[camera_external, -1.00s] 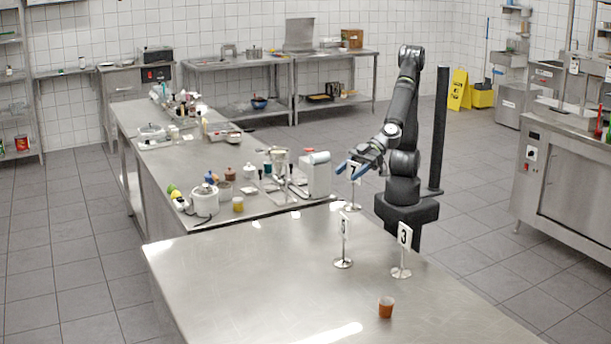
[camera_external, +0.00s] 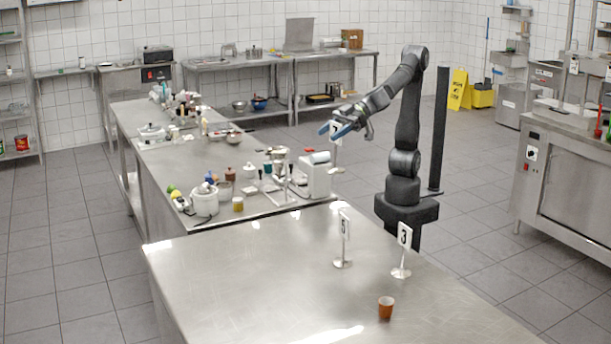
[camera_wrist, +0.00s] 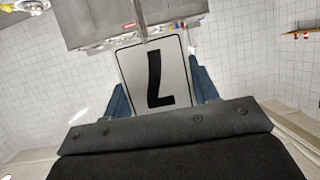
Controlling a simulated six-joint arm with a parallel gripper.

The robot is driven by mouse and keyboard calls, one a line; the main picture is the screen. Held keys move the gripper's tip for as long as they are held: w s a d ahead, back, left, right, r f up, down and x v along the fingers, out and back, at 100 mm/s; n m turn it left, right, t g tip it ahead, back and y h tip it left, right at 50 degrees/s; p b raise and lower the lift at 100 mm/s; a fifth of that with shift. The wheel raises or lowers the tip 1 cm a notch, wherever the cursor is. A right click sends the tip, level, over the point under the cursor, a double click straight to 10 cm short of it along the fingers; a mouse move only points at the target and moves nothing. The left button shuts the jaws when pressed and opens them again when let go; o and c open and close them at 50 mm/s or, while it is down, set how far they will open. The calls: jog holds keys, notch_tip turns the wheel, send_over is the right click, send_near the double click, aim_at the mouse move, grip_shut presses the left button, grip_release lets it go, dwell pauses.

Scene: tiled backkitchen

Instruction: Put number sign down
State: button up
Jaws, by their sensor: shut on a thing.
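My gripper (camera_external: 338,130) is shut on a number sign, a white card with a black 7 (camera_wrist: 160,78) on a thin stand with a round metal foot (camera_external: 336,170). It holds the sign in the air, to the upper right of the white machine at the end of the far counter in the outside view. In the wrist view the blue fingers (camera_wrist: 160,100) flank the card. Two more signs stand upright on the near steel table (camera_external: 250,285): a 5 sign (camera_external: 343,228) and a 3 sign (camera_external: 404,237).
The left and middle of that table are clear. The far counter (camera_external: 190,160) holds a white machine (camera_external: 316,176), a white pot (camera_external: 205,203) and several small items.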

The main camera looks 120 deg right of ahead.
jog(key=w+d+m+h, duration=0.3)
jog(key=w+d, duration=0.5)
jog(key=d, duration=0.3)
jog(key=w+d+m+g+h, duration=0.1)
jog(key=w+d+m+h, duration=0.2)
jog(key=d, duration=1.4)
jog(key=w+d+m+g+h, duration=0.2)
jog(key=d+h, duration=0.1)
jog(key=d, duration=1.4)
jog(key=s+d+m+g+h, duration=0.2)
jog(key=s+d, duration=0.5)
jog(key=d, duration=0.6)
jog(key=s+d+m+g+h, duration=0.1)
jog(key=s+d+m, duration=0.35)
jog(key=d, duration=0.85)
jog(key=s+d+g+h, duration=0.2)
jog(key=s+d, duration=0.6)
jog(key=d, duration=0.5)
notch_tip(320, 180, down, 11)
jog(key=w+a+f, duration=0.2)
jog(key=w+f, duration=0.9)
jog(key=shift+f, duration=0.45)
